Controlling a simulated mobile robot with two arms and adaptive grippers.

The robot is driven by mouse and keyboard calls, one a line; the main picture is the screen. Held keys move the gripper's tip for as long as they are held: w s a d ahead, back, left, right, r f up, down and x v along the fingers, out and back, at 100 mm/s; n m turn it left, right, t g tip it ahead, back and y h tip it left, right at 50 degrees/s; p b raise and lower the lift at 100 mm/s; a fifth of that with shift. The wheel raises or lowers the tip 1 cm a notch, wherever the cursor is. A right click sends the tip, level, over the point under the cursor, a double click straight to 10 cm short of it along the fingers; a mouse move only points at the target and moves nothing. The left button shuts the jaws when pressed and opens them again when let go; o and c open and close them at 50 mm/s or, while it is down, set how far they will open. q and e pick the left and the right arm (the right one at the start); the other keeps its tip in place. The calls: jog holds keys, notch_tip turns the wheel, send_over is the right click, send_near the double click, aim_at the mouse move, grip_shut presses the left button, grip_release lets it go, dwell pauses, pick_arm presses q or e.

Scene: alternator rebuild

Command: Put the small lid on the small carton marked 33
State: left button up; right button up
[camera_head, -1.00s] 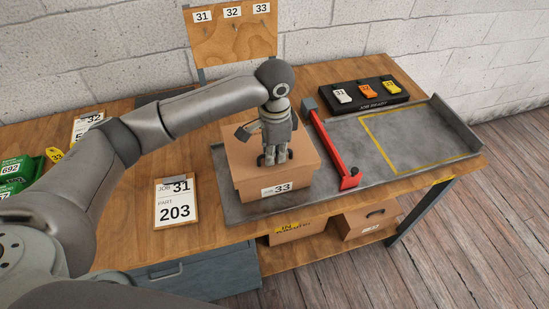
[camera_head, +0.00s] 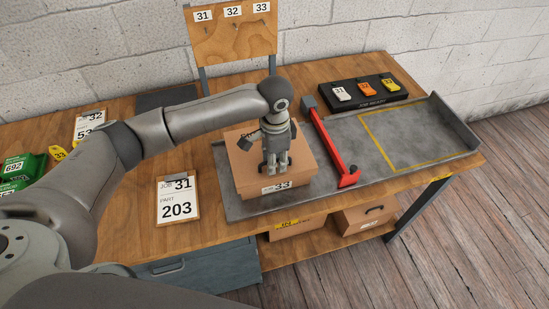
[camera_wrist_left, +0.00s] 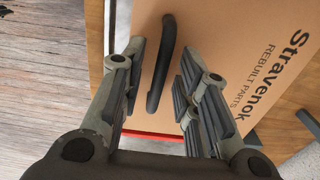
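The small carton marked 33 (camera_head: 295,184) stands on the left part of the grey metal tray. Its brown top, which looks like the small lid (camera_wrist_left: 210,30), appears closed over it; the seam is too small to tell. In the left wrist view this top has "Stravenok Rebuilt Parts" print and a black handle (camera_wrist_left: 165,65). My left gripper (camera_head: 276,175) points down over the carton. It also shows in the left wrist view (camera_wrist_left: 160,68), open, with its fingers apart on either side of the handle's line. I cannot tell its height above the handle. My right gripper is not in view.
A red bar (camera_head: 332,145) lies on the grey tray (camera_head: 435,115) right of the carton. A black holder (camera_head: 363,92) with coloured tags is behind. A clipboard (camera_head: 178,200) lies to the left. Yellow-outlined tray space at right is clear. Two cartons sit on the shelf below.

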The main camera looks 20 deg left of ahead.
pick_arm(q)
notch_tip(320, 180, up, 12)
jog(key=b, duration=0.3)
jog(key=shift+d+r, duration=0.1)
dwell(0.5)
jog(key=shift+s, duration=0.1)
